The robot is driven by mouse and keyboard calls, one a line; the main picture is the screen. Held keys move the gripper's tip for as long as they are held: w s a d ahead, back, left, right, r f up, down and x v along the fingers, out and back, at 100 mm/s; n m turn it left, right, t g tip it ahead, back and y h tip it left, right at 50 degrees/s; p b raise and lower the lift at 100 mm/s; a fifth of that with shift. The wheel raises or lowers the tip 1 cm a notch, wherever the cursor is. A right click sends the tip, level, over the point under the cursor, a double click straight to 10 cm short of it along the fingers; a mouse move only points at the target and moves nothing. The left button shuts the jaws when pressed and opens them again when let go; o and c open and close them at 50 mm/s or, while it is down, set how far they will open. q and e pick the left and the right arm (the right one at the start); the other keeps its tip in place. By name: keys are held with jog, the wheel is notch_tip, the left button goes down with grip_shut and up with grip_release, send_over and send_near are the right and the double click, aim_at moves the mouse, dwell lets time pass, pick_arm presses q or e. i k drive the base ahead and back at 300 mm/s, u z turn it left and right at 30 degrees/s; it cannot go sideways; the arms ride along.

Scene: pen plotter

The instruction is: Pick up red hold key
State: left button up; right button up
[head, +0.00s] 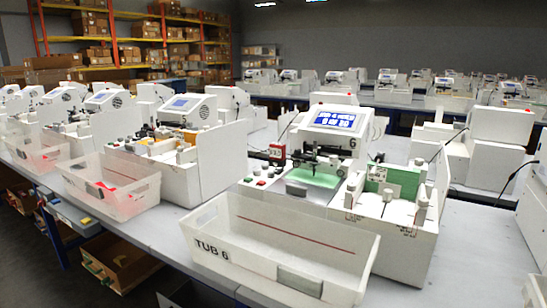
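The nearest plotter (310,165), marked 6, has a lit blue and white screen (334,121) whose small text I cannot read surely. A small red block with a dark part (277,151) stands at the left of its pen area; it may be the red hold key, but I cannot tell. Small red buttons (262,183) also show on the white panel at its front left. A green lit plate lies under the pen head. Neither of my grippers is in view.
A white open tub (283,226) labelled TUB 6 stands in front of the plotter. Another plotter (178,150) and a translucent tub (108,190) with red things stand to the left. The grey bench (455,255) is clear at the right front.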

aim_at(277, 152)
jog(key=u, duration=1.8)
jog(key=i, duration=3.6)
jog(key=z, duration=4.45)
jog(key=i, duration=0.35)
jog(key=z, duration=0.1)
